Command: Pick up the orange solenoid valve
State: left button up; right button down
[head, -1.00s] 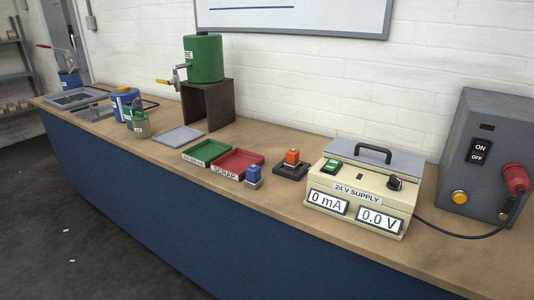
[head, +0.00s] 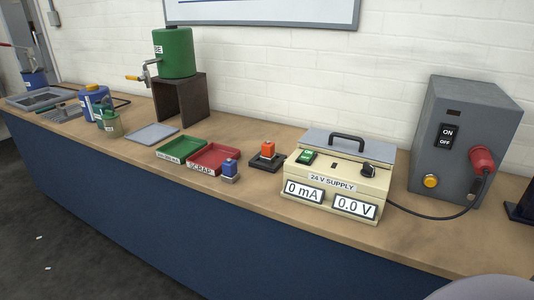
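The orange solenoid valve (head: 268,149) stands upright on a dark square base (head: 266,162) on the bench, just left of the cream power supply. A blue valve-like block (head: 230,168) with a grey lower part stands to its left, beside the red tray. Neither of my grippers shows in the head view.
The 24 V supply (head: 337,184) reads 0 mA and 0.0 V. A red scrap tray (head: 222,153) and a green tray (head: 183,147) lie to the left. A grey switch box (head: 460,140) stands right. The front bench strip (head: 300,215) is clear.

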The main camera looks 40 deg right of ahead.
aim_at(268, 156)
jog(key=i+j, duration=0.1)
jog(key=i, duration=0.35)
jog(key=i+j, duration=0.1)
jog(key=i, duration=0.35)
jog(key=i+z, duration=0.1)
jog(key=z, duration=0.25)
jog(key=i+z, duration=0.1)
jog(key=z, duration=0.25)
jog(key=i+j+z, duration=0.1)
jog(key=z, duration=0.25)
